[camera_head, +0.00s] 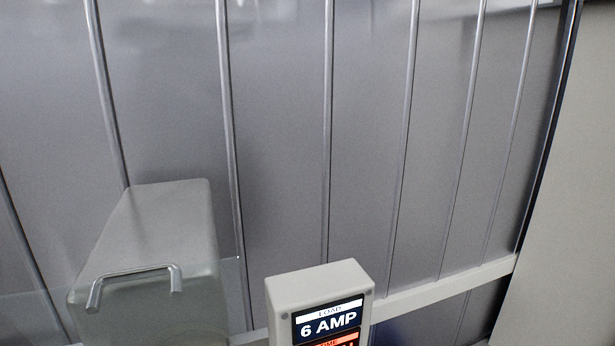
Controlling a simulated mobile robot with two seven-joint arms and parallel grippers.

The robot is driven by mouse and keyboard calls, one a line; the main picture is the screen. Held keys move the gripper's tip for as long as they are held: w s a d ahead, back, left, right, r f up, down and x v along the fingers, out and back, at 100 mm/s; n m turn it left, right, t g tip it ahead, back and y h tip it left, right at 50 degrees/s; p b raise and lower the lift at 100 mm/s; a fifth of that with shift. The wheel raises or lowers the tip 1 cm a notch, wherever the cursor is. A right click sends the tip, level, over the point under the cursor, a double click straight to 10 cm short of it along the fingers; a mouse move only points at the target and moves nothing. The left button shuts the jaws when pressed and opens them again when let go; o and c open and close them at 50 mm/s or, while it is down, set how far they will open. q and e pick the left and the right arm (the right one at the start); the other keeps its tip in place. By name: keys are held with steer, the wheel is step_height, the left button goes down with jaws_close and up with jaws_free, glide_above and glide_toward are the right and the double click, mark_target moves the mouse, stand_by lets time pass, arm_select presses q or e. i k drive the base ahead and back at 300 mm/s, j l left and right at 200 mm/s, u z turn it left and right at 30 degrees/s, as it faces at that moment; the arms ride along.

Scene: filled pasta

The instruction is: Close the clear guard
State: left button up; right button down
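A clear, see-through panel (232,300), which looks like the guard, shows faintly at the lower left. Its top edge runs from the left border to about the middle left, and its lower part is cut off by the frame. A bent metal handle (132,273) shows at the panel's top edge, in front of a pale grey box (160,225). I cannot tell whether the handle is fixed to the panel or to the box. How far the guard is open cannot be told. Neither of my grippers is in view.
A light grey display unit (318,277) with a screen reading "LOAD 6 AMP" stands at the bottom middle. A pale rail (440,292) runs behind it to the right. A grey metal wall with upright ribs (280,130) fills the back, with a plain beige surface (570,200) at right.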

mark_target(92, 306)
steer(key=i+j+z, duration=0.1)
steer(key=j+z, duration=0.3)
steer(key=j, duration=0.2)
steer(key=j+z, duration=0.4)
steer(key=j, duration=0.15)
steer(key=j+z, duration=0.35)
steer(key=j, duration=0.25)
steer(key=j+z, duration=0.3)
steer(key=k+j+z, duration=0.1)
steer(key=j+z, duration=0.2)
steer(key=j, duration=0.2)
steer(key=k+j+z, duration=0.1)
steer(key=j+z, duration=0.2)
steer(key=k+j+z, duration=0.15)
steer(key=j+z, duration=0.15)
steer(key=j, duration=0.15)
steer(key=k, duration=0.15)
steer(key=i, duration=0.15)
